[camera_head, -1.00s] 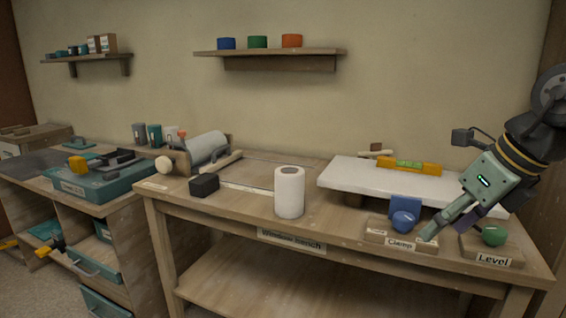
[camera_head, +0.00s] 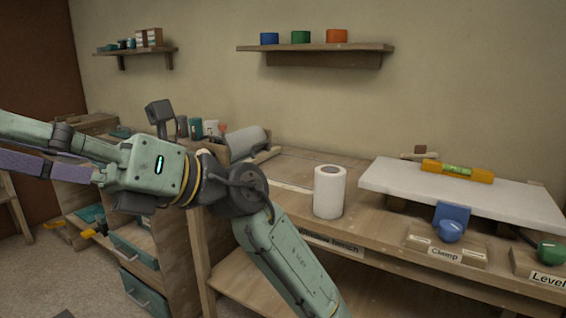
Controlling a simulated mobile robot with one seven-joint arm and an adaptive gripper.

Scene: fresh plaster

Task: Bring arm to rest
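My gripper (camera_head: 18,146) reaches to the left edge of the head view, in the air in front of the left end of the bench. Its green finger and purplish finger lie apart with a gap between them, and nothing shows between them. The ends of the fingers run to the picture's edge. My green arm rises from the bottom middle and bends left, covering the left part of the workbench.
A white roll (camera_head: 329,192) stands on the workbench (camera_head: 300,165). A white board (camera_head: 455,192) bears an orange level (camera_head: 457,171). A blue knob (camera_head: 450,232) sits at the Clamp label and a green knob (camera_head: 551,252) by the Level label. Shelves hang on the wall.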

